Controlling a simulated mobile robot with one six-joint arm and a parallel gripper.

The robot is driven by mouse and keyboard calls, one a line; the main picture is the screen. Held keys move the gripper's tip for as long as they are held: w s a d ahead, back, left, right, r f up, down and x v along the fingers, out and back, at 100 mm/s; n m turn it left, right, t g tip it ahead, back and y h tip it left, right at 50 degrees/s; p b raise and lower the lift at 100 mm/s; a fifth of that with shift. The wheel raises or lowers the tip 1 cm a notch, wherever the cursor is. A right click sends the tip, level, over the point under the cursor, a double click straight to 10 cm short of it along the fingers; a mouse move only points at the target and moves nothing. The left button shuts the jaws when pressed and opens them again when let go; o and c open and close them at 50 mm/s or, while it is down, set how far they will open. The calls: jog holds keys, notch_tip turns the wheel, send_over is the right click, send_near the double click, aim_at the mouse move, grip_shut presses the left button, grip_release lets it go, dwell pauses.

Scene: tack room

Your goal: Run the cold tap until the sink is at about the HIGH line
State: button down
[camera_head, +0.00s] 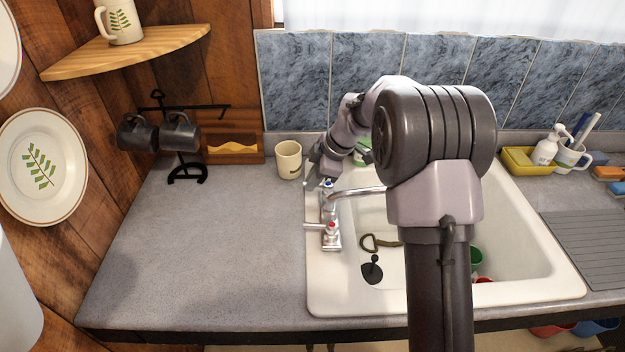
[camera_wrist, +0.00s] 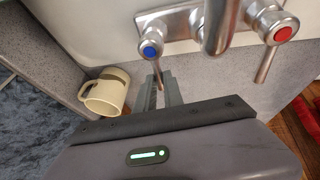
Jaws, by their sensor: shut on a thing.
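The cold tap (camera_wrist: 151,48) has a chrome lever with a blue cap; in the head view its blue cap (camera_head: 328,184) is just beside my gripper (camera_head: 318,178). In the wrist view my gripper (camera_wrist: 161,88) has its fingers closed around the cold tap's lever. The hot tap (camera_wrist: 281,36), with a red cap, is to the right and apart from my gripper. The spout (camera_head: 360,191) reaches over the white sink (camera_head: 530,275). My arm hides much of the basin. I see no clear water surface, stream or HIGH line.
A black plug (camera_head: 371,270) and some green and red items show in the basin. A mug rack (camera_head: 182,135) stands left. The counter (camera_head: 210,250) left of the sink is clear.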

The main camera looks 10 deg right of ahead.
jog(key=m+b, duration=0.1)
jog(key=w+m, duration=0.1)
jog(key=shift+f+m+t+h+b, duration=0.1)
jog(key=shift+m+t+h+b, duration=0.2)
jog(key=shift+t+h+b, duration=0.1)
jog(key=m, duration=0.2)
jog(key=shift+w+d+m+t+h, duration=0.2)
jog(key=shift+w+m+t+h, duration=0.1)
jog(key=shift+w+h, duration=0.1)
jog(key=m, duration=0.2)
jog(key=h, duration=0.1)
jog(key=shift+w+d+r+m, duration=0.2)
jog(key=shift+w+d+m, duration=0.1)
jog(key=shift+w+m, duration=0.1)
jog(key=m, duration=0.1)
jog(key=m+h, duration=0.1)
jog(key=shift+w+d+m+t+p, duration=0.3)
jog(key=shift+w+d+p, duration=0.05)
jog(key=shift+p, duration=0.05)
jog(key=m, duration=0.1)
jog(key=m+h, duration=0.1)
jog(key=d+m, duration=0.1)
jog(key=shift+w+f+h, duration=0.1)
jog(key=shift+w+h, duration=0.15)
jog(key=shift+h, duration=0.05)
jog(key=shift+d+m+h+b, duration=0.4)
jog(key=shift+m+b, duration=0.05)
jog(key=shift+m, duration=0.65)
